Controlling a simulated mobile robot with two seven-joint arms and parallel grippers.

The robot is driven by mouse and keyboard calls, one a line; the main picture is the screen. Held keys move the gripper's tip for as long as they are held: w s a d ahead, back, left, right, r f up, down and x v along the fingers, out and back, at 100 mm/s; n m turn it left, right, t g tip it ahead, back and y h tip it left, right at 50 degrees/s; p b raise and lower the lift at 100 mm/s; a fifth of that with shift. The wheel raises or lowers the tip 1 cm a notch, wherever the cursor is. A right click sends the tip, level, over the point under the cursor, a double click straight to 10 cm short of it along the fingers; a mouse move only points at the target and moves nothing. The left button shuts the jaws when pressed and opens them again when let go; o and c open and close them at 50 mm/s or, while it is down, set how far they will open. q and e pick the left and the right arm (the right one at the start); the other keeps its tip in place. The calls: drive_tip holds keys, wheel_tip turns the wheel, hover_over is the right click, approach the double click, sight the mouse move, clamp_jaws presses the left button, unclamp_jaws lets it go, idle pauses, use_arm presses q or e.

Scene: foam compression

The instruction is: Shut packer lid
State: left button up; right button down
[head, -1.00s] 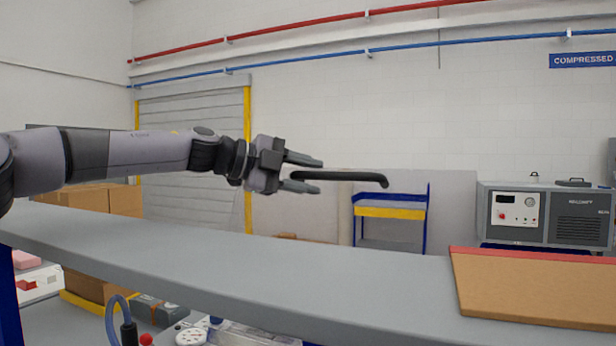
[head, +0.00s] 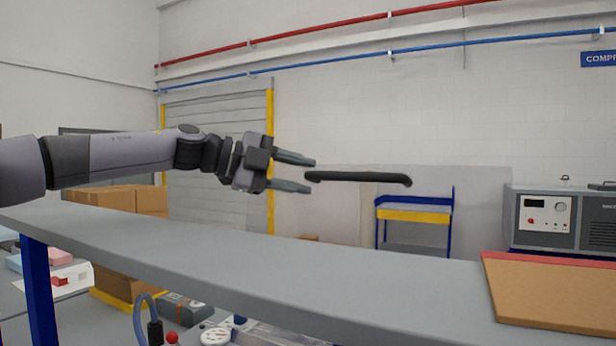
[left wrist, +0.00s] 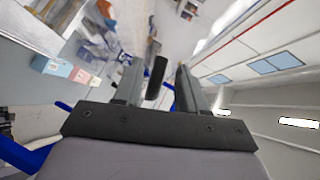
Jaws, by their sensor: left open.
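A long black bar (head: 358,178), like a handle, is level above the grey shelf edge in the head view. It also shows in the left wrist view (left wrist: 155,78), between my two fingers and apart from them. My left gripper (head: 312,175) is open and empty, its fingertips at the bar's left end. The two fingers (left wrist: 158,82) stand apart in the left wrist view. A pale, see-through-looking panel (head: 480,210) is behind the bar; I cannot tell whether it is the packer lid or how it joins the bar. My right gripper is out of view.
A long grey shelf (head: 230,255) crosses the foreground, with a brown red-edged board (head: 560,290) on its right. Cardboard boxes (head: 110,198) stand at the left. A blue and yellow cart (head: 412,215) and a grey machine (head: 560,222) are behind. Small items crowd below the shelf.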

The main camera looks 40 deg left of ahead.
use_arm(q)
drive_tip(key=shift+s+a, duration=0.4)
drive_tip(key=shift+s, duration=0.35)
drive_tip(key=shift+r, duration=0.1)
